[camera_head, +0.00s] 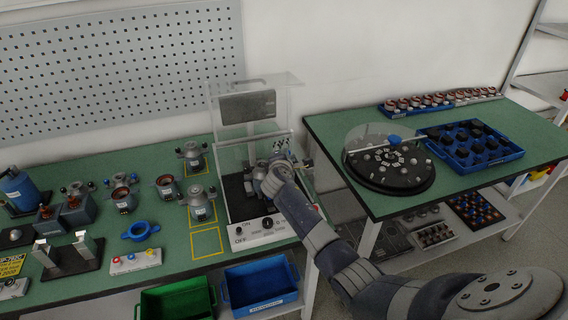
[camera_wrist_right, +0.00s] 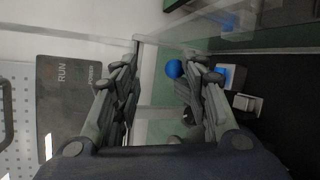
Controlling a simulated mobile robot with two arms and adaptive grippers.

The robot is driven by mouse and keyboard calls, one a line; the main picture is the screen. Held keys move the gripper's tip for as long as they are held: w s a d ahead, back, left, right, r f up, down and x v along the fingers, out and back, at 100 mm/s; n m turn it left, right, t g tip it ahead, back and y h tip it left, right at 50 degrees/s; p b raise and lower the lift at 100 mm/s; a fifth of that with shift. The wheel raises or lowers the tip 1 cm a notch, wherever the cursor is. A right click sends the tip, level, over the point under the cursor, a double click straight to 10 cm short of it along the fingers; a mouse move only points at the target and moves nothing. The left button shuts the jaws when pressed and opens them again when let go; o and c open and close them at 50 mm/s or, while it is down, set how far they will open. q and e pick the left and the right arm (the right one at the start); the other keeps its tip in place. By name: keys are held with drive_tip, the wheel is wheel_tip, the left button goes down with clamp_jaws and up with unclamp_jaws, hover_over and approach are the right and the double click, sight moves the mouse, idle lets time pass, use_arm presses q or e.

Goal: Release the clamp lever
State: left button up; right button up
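The test station (camera_head: 238,205) stands on the left green bench, with a clear cover (camera_head: 285,92) above it. My right arm reaches into its opening, and in the head view the wrist hides most of the clamp area. In the right wrist view my right gripper (camera_wrist_right: 160,60) is open, its two fingers apart with nothing held. A blue ball knob (camera_wrist_right: 173,69), which looks like the clamp lever's end, shows between the fingers, closer to the right-hand one. Contact cannot be told. The rest of the lever is hidden. My left gripper is not in view.
A grey RUN panel (camera_wrist_right: 70,105) lies to the left in the wrist view. A blue block (camera_wrist_right: 228,75) is beside the right-hand finger. Stators and fixtures crowd the left bench. A domed turntable (camera_head: 390,170) stands on the right bench. A blue bin (camera_head: 260,285) sits below.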

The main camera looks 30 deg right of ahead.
drive_tip(key=v, duration=0.8)
drive_tip(key=shift+s+a+f, duration=0.25)
drive_tip(key=shift+s+a, duration=0.05)
drive_tip(key=shift+s, duration=0.15)
